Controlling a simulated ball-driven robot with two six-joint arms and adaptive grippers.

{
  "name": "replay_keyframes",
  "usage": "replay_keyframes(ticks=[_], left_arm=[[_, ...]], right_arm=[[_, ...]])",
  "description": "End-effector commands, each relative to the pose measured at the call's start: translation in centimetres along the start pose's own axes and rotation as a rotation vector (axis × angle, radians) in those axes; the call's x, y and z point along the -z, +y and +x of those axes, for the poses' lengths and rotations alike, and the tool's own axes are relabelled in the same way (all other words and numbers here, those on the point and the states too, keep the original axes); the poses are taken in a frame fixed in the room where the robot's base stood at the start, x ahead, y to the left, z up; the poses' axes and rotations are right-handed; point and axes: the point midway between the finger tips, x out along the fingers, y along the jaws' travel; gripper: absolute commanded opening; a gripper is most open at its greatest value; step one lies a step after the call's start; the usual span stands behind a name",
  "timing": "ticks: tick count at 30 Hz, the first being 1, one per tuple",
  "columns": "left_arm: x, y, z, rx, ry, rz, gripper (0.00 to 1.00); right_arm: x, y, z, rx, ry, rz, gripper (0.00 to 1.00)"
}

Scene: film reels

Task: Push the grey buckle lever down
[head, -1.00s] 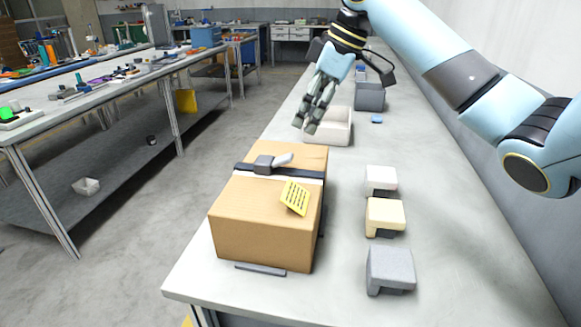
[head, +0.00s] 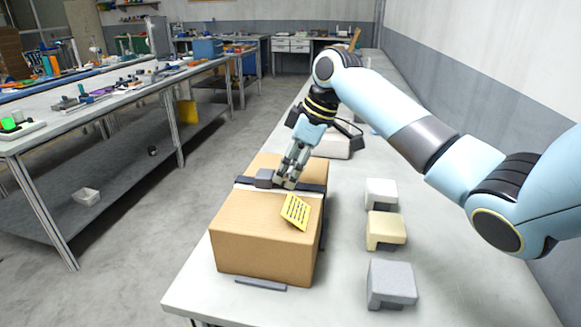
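The cardboard box (head: 262,245) stands on the near part of the table, with a dark strap (head: 312,187) across its top. The dark grey buckle (head: 264,178) sits on this strap. My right gripper (head: 285,184) points down at the buckle's right side, its two fingers close together with nothing visible between them. The fingers hide the buckle lever, so its angle and any contact with it cannot be told. My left gripper is not in view.
White (head: 381,193), cream (head: 386,229) and grey (head: 391,283) blocks stand in a row to the right. A pale bin (head: 333,148) is behind my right gripper.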

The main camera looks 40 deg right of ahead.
Motion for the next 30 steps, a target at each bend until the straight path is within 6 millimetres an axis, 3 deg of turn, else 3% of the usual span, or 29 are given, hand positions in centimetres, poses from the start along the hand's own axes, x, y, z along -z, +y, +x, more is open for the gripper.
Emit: replay_keyframes(ticks=[1,11,28,29,30], left_arm=[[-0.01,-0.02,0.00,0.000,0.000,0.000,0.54],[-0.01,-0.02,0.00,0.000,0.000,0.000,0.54],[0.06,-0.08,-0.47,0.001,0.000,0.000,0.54],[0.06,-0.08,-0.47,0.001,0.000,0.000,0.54],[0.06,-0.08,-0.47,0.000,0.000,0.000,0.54]], right_arm=[[-0.01,0.00,-0.01,0.000,0.000,0.000,0.41],[-0.02,0.01,-0.03,0.000,0.000,0.000,0.00],[-0.44,0.04,0.22,0.000,0.125,0.000,0.00],[-0.43,0.04,0.22,0.000,0.125,0.000,0.32],[-0.43,0.04,0.22,0.000,0.125,0.001,0.37]])
